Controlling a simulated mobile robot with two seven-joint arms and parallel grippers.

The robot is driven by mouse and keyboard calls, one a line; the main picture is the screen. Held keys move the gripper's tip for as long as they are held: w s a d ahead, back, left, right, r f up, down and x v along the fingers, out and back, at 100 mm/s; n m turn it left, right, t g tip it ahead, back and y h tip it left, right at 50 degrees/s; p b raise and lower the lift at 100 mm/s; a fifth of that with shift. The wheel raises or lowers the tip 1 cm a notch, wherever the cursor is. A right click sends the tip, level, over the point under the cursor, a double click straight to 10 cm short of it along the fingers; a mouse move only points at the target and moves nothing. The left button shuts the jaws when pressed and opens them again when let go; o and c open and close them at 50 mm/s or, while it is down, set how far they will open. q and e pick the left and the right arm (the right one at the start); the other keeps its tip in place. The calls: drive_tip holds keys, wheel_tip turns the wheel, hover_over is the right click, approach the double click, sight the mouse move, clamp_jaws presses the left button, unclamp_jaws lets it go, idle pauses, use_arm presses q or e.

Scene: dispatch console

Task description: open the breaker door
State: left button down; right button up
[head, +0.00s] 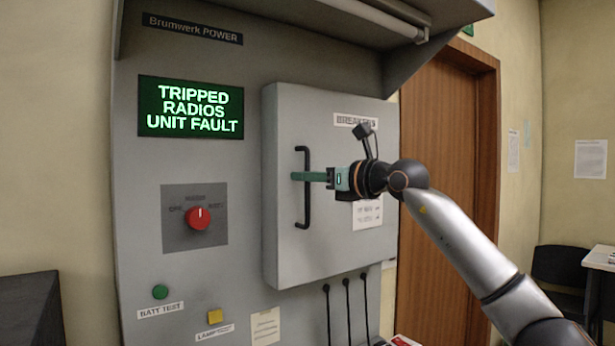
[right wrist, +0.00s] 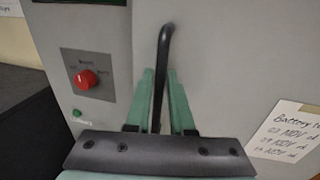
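The breaker door (head: 330,250) is a grey panel on the front of the console, marked with a "BREAKERS" label, and it looks closed. Its black upright bar handle (head: 303,215) is near its left edge. My right gripper (head: 298,176) reaches in from the right with its green fingers across the middle of the handle. In the right wrist view the handle (right wrist: 165,50) passes between the two fingers (right wrist: 161,85), which look closed in on it. My left gripper is in neither view.
Left of the door are a lit screen (head: 190,107), a red rotary knob (head: 198,218), a green button (head: 160,292) and a yellow button (head: 214,316). A hood (head: 300,12) overhangs the console. Black cables (head: 347,305) hang below the door. A wooden door (head: 440,190) stands behind.

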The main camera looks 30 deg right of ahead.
clamp_jaws()
idle(1.0)
